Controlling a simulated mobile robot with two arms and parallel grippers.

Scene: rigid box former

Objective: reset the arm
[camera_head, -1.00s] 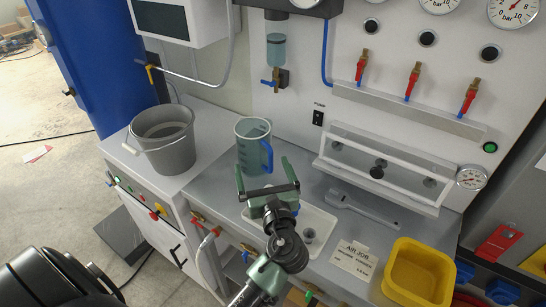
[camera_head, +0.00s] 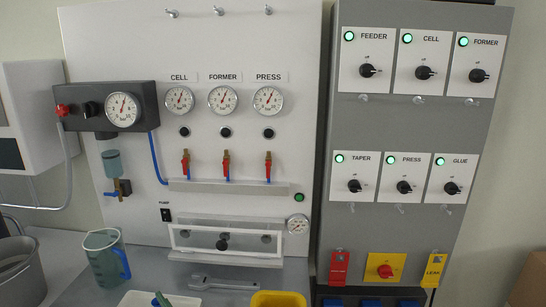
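Only a small green tip (camera_head: 160,298), apparently of my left gripper, shows at the bottom edge. It is over or beside the white tray (camera_head: 138,300), and the rest of that gripper is out of the picture. Whether it is open or shut does not show. My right gripper is not in view.
A blue-tinted jug (camera_head: 103,262) and a grey bucket (camera_head: 18,275) stand at the left. A wrench (camera_head: 222,284) and yellow bin (camera_head: 278,299) are at the front. Behind rise the gauge panel (camera_head: 300,130) and grey switch cabinet (camera_head: 400,125).

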